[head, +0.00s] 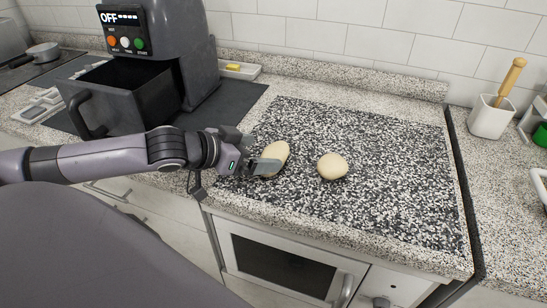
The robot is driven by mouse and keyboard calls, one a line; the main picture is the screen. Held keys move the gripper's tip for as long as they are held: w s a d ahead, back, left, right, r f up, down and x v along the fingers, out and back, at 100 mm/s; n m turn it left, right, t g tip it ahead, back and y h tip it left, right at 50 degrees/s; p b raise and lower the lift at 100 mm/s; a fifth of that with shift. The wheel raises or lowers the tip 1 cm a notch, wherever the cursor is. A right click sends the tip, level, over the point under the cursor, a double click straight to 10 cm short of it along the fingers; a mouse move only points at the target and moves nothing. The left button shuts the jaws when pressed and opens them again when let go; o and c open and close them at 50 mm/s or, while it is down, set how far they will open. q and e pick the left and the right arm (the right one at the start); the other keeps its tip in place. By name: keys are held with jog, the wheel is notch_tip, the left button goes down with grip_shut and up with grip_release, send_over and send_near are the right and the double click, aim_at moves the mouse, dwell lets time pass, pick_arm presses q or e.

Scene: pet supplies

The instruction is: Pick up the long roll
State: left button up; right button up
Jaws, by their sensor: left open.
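The long roll (276,152) is pale tan and oval and lies on the dark speckled board (390,135). A rounder pale roll (332,167) lies to its right, with a gap between them. My left gripper (266,167) reaches in from the left, low over the board's left part. It is open, with its fingers at the long roll's near left side, and a finger hides part of the roll's lower edge. I cannot tell whether they touch. My right gripper is not in view.
A dark air fryer (165,65) with its drawer pulled out stands at the back left. A white holder (490,117) with a wooden-handled tool stands at the right. A tray with a yellow item (233,66) is behind. The board's right part is clear.

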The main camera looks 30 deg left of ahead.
aim_at(267, 153)
pick_arm(q)
jog(key=shift+w+d+f, duration=0.2)
jog(key=shift+w+d, duration=0.25)
jog(key=shift+w, duration=0.15)
jog(key=shift+x, duration=1)
jog(key=shift+f, duration=0.1)
jog(key=c, duration=1.2)
jog(key=shift+o, duration=0.2)
